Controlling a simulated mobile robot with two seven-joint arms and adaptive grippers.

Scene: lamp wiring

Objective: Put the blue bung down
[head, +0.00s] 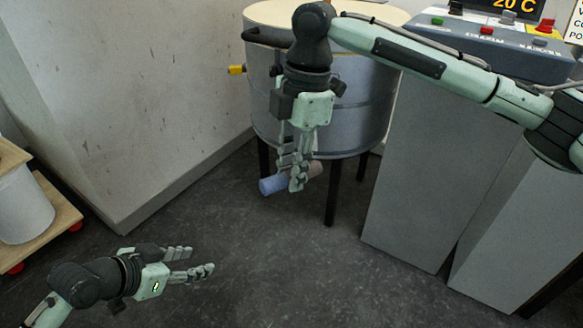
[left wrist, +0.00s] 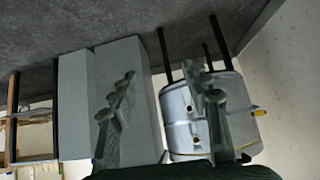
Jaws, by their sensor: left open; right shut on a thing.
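The blue bung (head: 273,185) is a short cylinder lying roughly level between the fingers of my right gripper (head: 291,178). Its blue end sticks out to the left, and a brownish piece shows on the right side of the fingers. The right gripper points down, shut on the bung, in front of the round grey vat (head: 345,105). My left gripper (head: 201,262) is open and empty at the lower left, pointing right. Its fingers also show in the left wrist view (left wrist: 160,78), with nothing between them. The bung cannot be made out in that view.
The vat stands on dark legs and has a yellow tap (head: 237,70). Grey cabinets (head: 425,160) with a control panel (head: 490,45) stand at the right. A wooden trolley (head: 55,215) with a white bucket (head: 22,205) is at the left. The dark floor (head: 290,275) between is clear.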

